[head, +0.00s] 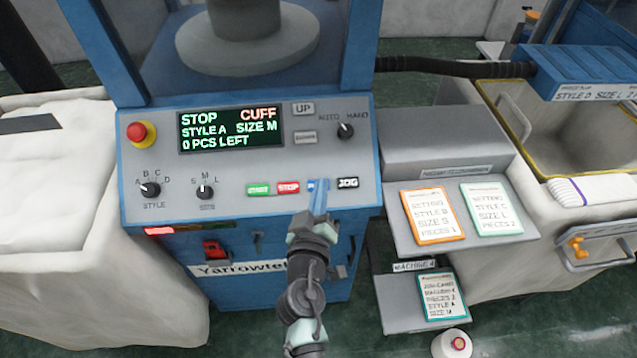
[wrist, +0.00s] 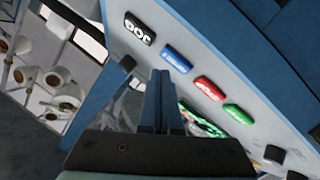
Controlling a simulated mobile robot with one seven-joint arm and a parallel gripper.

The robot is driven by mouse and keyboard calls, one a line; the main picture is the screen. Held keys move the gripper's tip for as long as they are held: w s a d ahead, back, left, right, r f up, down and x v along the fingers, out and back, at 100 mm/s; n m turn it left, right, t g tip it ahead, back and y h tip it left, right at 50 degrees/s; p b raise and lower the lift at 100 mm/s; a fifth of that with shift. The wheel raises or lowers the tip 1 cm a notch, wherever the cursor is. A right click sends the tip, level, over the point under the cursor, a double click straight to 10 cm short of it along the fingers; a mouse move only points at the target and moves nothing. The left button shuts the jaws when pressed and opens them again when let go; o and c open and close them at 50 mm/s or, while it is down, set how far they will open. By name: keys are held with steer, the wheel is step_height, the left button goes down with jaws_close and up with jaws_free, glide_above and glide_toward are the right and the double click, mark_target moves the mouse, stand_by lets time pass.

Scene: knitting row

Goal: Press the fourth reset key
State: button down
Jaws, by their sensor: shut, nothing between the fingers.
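A row of keys sits on the machine's sloped grey control panel (head: 230,172): green START (head: 258,189), red STOP (head: 288,187), a blue key and black JOG (head: 348,183). In the wrist view the blue key (wrist: 177,61) lies between the JOG key (wrist: 140,29) and the red key (wrist: 209,89); its lettering is unreadable. My gripper (head: 319,190) is shut and empty, its tips in front of the blue key and largely hiding it in the head view. In the wrist view my gripper (wrist: 159,80) points at the panel near the blue key. Contact cannot be told.
The display (head: 231,130) reads STOP, CUFF, STYLE A, SIZE M, 0 PCS LEFT. A red stop button (head: 137,132), knobs and UP key (head: 303,108) share the panel. Cards (head: 432,216) lie on a right shelf, above a "MACHINE 4" sign (head: 413,266). White bins flank the machine.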

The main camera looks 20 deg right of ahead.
steer(key=shift+f, duration=0.1)
steer(key=shift+w+d+f+b, duration=0.1)
steer(key=shift+w+f+b, duration=0.15)
steer(key=shift+b, duration=0.3)
steer(key=shift+w+f+b, duration=0.2)
steer(key=shift+f+b, duration=0.1)
steer(key=shift+b, duration=0.15)
stand_by(0.7)
steer(key=shift+s+r, duration=0.1)
steer(key=shift+r, duration=0.05)
steer(key=shift+s+r+p, duration=0.4)
steer(key=shift+r+p, duration=0.1)
steer(key=shift+s+a+r+p, duration=0.25)
steer(key=shift+s+r+p, duration=0.5)
steer(key=shift+r+p, duration=0.2)
steer(key=shift+s+a+r+p, duration=0.25)
steer(key=shift+s+r+p, duration=0.5)
steer(key=shift+r, duration=0.25)
